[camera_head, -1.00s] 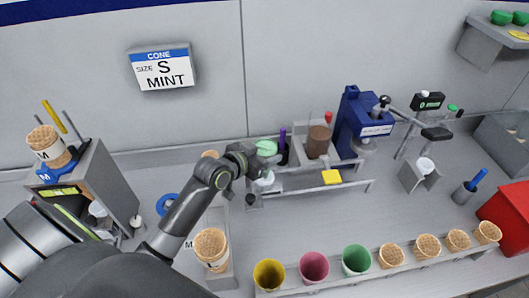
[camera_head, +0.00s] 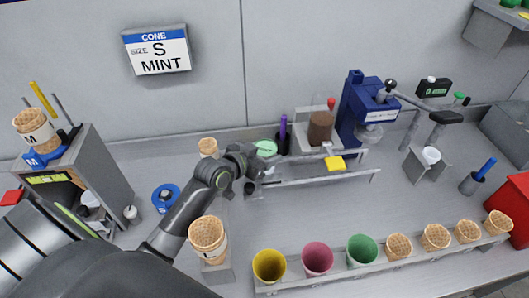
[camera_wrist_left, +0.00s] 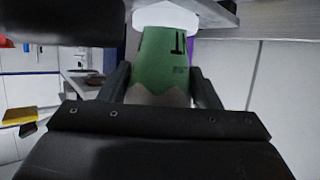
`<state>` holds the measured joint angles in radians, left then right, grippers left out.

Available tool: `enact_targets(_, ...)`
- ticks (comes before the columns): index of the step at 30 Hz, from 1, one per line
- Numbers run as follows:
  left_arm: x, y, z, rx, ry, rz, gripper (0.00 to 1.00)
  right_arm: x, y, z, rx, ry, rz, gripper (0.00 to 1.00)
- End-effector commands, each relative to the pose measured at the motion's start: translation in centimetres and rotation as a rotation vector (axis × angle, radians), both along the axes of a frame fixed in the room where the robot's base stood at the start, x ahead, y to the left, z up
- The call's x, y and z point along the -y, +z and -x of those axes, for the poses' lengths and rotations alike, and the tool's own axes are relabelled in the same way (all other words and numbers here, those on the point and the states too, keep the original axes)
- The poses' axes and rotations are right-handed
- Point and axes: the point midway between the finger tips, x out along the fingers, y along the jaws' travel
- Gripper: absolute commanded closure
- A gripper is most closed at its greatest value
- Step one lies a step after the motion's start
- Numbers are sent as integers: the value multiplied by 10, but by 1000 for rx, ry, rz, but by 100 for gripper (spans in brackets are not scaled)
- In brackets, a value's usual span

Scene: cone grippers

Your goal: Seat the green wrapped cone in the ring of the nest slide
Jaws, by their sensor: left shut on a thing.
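My left gripper (camera_head: 262,172) is shut on the green wrapped cone (camera_wrist_left: 162,65), which shows between its fingers in the wrist view, dark lettering on its side. In the head view a pale green round patch (camera_head: 266,148) beside the gripper seems to be part of this cone. A white ring-like piece (camera_wrist_left: 165,16) lies at the cone's far end; I cannot tell whether the cone is seated in it. The nest slide seems to be the grey railed fixture (camera_head: 310,181) with a yellow tag (camera_head: 335,163); its ring is not clear in the head view. My right gripper is not in view.
A rack with yellow, pink and green cups (camera_head: 362,250) and several plain cones runs along the front. A wrapped cone (camera_head: 208,238) stands left of it.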

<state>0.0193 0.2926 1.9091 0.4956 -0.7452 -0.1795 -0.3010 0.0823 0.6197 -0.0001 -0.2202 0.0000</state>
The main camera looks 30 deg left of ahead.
Motion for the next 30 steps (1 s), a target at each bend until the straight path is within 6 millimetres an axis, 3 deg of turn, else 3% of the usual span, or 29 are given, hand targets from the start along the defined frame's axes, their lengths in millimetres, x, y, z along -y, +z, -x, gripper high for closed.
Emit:
enact_targets(1, 0, 0, 0, 0, 0, 0, 40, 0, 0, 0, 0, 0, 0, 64)
enact_targets(6, 0, 0, 0, 0, 0, 0, 18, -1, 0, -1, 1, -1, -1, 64)
enact_targets(19, -2, 2, 8, 0, 0, -2, 17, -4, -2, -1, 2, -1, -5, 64)
enact_targets(30, -18, 27, 67, 0, 0, -7, 17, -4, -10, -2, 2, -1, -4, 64)
